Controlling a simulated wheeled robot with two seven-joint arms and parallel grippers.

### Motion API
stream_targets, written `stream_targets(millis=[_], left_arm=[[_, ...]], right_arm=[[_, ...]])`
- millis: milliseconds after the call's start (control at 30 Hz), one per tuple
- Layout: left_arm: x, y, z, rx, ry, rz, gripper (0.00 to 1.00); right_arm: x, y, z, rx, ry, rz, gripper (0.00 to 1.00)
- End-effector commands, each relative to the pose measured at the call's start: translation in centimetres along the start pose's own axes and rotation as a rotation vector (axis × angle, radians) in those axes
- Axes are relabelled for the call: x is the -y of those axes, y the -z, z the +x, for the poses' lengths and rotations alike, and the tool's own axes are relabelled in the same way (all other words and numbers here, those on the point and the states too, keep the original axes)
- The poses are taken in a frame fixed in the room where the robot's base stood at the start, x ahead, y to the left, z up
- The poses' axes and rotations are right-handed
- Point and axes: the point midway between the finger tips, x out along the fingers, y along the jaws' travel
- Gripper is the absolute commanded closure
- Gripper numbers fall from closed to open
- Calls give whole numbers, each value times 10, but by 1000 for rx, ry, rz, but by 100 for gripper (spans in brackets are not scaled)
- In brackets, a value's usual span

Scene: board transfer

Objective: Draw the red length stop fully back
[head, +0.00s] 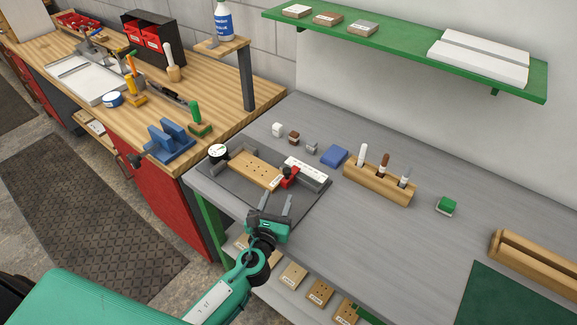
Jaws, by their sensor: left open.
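The red length stop (289,176) sits at the right end of a wooden board (254,168), with a dark knob on top. It stands beside a white scale strip (306,170) on a dark fixture plate (228,187). I cannot tell whether the stop touches the board. My left gripper (281,205) is open and empty, its grey fingers pointing toward the stop from the front edge of the grey bench. The fingers appear just short of the stop. My right gripper is not in view.
A round dial (218,152) stands at the fixture's left corner. Small blocks and a blue block (334,155) lie behind it. A wooden holder (378,184) with several upright tools stands to the right. A green shelf (400,44) hangs above.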

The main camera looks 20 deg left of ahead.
Motion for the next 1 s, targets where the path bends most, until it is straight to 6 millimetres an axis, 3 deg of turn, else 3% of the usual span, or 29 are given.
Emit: stream_targets(millis=[600, 800, 1000], left_arm=[[-1, -2, 106, -1, -4, -6, 53], [-1, 0, 127, -1, -3, -6, 53], [-1, 0, 134, -1, -4, -8, 53]], right_arm=[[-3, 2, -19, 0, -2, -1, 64], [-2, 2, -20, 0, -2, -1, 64], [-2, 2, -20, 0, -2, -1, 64]])
